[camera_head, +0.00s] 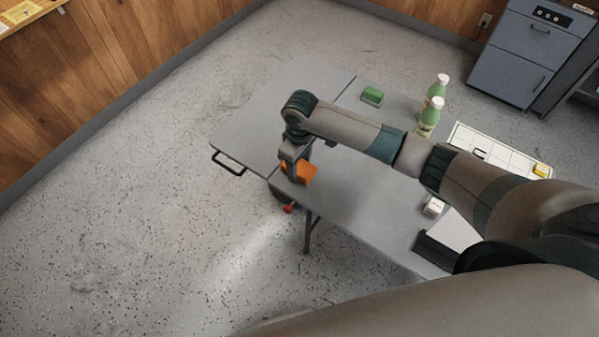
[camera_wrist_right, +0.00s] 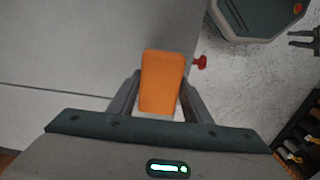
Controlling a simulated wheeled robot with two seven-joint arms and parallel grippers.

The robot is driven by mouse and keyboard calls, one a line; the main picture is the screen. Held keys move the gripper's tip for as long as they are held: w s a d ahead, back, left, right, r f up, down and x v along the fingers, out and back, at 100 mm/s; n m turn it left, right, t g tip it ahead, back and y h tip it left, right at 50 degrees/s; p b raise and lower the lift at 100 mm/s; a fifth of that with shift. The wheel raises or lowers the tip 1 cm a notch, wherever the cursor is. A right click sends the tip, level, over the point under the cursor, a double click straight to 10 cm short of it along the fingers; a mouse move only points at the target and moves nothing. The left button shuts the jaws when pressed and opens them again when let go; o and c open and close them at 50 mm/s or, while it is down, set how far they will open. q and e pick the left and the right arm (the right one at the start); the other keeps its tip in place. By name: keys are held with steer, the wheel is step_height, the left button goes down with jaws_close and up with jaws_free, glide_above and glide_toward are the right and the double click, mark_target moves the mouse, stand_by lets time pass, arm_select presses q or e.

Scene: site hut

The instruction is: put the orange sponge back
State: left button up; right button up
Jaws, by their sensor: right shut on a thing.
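The orange sponge (camera_head: 300,170) shows near the front edge of the grey folding table (camera_head: 340,195), partly hidden by my right gripper (camera_head: 291,176). In the right wrist view the orange sponge (camera_wrist_right: 162,80) sits between the two fingers of my right gripper (camera_wrist_right: 160,95), which are shut on it. Whether the sponge touches the tabletop, I cannot tell. My left gripper is not clearly in view in the head view.
A green sponge (camera_head: 372,96) and two green bottles (camera_head: 429,115) with white caps stand at the table's back. A white marked board (camera_head: 500,150) with a yellow item (camera_head: 541,170) lies at the right. A small white box (camera_head: 433,206) and a dark tray (camera_head: 437,250) are nearer. The table's left part is clear.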

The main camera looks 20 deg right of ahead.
mark_target(300, 173)
step_height(300, 173, down, 3)
steer(key=shift+r+p, duration=0.1)
steer(key=shift+p, duration=0.45)
steer(key=shift+f, duration=0.5)
steer(key=shift+f, duration=0.15)
steer(key=o, duration=0.9)
step_height(300, 173, up, 12)
steer(key=shift+s+d+r+b, duration=0.1)
steer(key=shift+r+b, duration=0.1)
steer(key=shift+b, duration=0.85)
